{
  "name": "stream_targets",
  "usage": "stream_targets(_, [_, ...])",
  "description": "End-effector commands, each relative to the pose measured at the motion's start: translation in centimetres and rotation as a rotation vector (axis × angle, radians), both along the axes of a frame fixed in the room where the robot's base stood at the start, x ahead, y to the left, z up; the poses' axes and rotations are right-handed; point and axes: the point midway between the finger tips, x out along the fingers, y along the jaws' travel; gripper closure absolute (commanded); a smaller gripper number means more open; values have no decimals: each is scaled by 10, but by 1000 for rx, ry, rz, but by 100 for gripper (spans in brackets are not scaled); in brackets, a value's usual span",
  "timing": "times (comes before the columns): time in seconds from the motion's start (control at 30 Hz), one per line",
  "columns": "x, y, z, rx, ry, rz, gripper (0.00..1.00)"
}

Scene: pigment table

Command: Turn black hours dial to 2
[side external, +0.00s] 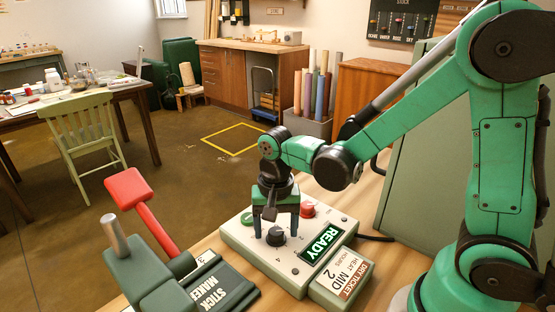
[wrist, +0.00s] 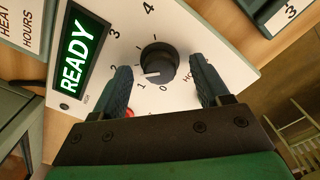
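The black hours dial (side external: 276,237) sits on a cream control box (side external: 262,262) beside a lit READY display (side external: 321,246). In the wrist view the dial (wrist: 158,64) has a white pointer mark on its lower left side, toward the printed 1. Numbers from 0 to 4 run around it, some partly hidden by a finger. My gripper (side external: 276,222) is above the box, pointing down. In the wrist view its two fingers (wrist: 160,72) stand apart on either side of the dial, with gaps visible, and hold nothing.
A ticket plate (side external: 344,279) reading HEAT MID, HOURS 2 is on the box's front right. A stick maker (side external: 215,288) and a red-handled lever (side external: 140,205) stand to the left.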

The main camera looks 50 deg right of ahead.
Motion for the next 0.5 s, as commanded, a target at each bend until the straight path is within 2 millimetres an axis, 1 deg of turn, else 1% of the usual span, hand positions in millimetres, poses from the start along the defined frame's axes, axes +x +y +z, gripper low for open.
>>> stream_targets(0.17, [0,0,1,0,0,0,31])
stream_targets(0.23, [0,0,5,0,0,0,31])
stream_targets(0.5, [0,0,37,0,0,0,31])
